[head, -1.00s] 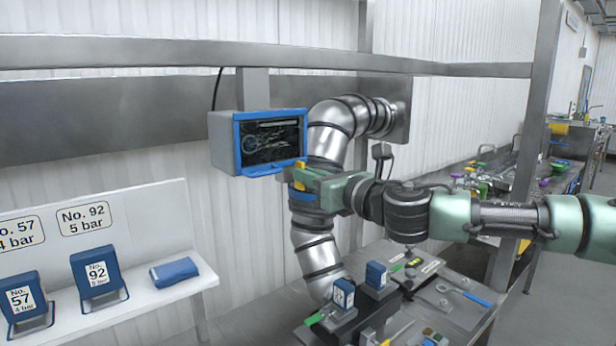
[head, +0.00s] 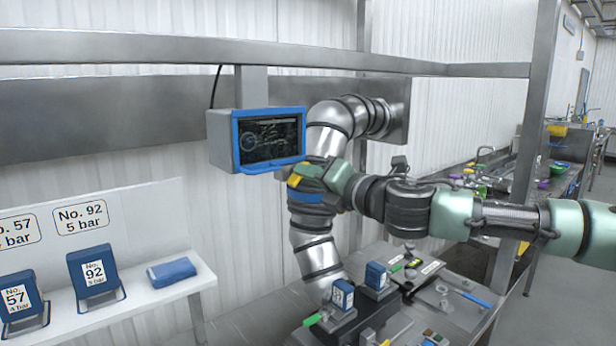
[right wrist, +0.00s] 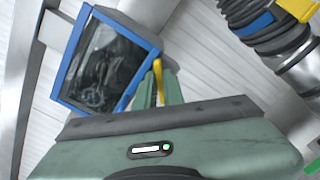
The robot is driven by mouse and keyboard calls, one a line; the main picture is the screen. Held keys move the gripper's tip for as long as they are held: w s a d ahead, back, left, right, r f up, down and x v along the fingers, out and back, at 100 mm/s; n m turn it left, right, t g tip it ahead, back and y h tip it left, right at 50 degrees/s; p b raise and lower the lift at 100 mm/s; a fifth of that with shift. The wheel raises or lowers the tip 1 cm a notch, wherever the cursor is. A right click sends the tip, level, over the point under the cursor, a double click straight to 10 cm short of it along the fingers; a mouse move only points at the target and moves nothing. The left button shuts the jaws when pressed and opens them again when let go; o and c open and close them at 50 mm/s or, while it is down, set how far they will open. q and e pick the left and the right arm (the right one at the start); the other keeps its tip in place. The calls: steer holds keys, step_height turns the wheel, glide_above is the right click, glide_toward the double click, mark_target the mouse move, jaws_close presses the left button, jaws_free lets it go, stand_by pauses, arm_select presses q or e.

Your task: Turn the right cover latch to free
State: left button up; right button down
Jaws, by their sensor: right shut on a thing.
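The metal pipe (head: 312,240) carries a blue cover band (head: 307,197) with a yellow latch part (head: 295,181) on its left side. The band also shows at the top of the right wrist view (right wrist: 255,25), next to a yellow latch part (right wrist: 300,8). My right gripper (head: 310,170) reaches in from the right at the band and is tilted. In the right wrist view its green fingers (right wrist: 160,88) are shut on a yellow latch handle (right wrist: 158,78). The handle's lower part is hidden between the fingers. My left gripper is not in view.
A blue-framed screen (head: 268,138) hangs just left of the pipe. A steel beam (head: 200,58) crosses above. Blue blocks (head: 376,275) and small tools stand on the bench below. A white shelf (head: 150,295) with blue number holders is at the left.

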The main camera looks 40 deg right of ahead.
steer(key=shift+d+f+m+b, duration=0.15)
steer(key=shift+m+b, duration=0.25)
steer(key=shift+m, duration=1.75)
steer(key=shift+a+f+m+b, duration=0.1)
steer(key=shift+m+b, duration=0.25)
steer(key=shift+m, duration=1.8)
steer(key=c, duration=1.5)
jaws_free()
